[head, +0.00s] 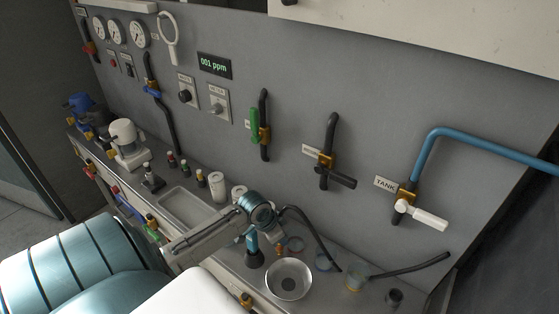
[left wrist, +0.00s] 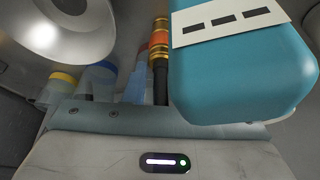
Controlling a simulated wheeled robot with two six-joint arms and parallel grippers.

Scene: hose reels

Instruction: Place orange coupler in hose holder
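An orange coupler (left wrist: 158,42) with brass-coloured ends sits on a black hose (left wrist: 160,82) in the left wrist view. It stands at the left edge of a large teal block with a white label (left wrist: 240,65), which looks like part of my gripper. A small orange piece in the head view (head: 281,250), near the metal bowl, may be the same coupler. My left arm comes in from the left, with its teal wrist (head: 260,212) over the bench. Its fingertips are not clear, and I cannot tell whether they touch the coupler. I cannot make out the hose holder. My right gripper is not in view.
A metal bowl (head: 288,279), a blue-rimmed jar (head: 323,262), a yellow-rimmed jar (head: 354,280) and a loose black hose (head: 410,267) are on the bench. White cylinders (head: 217,186) stand behind my arm. Valves and a blue pipe (head: 480,145) project from the grey wall.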

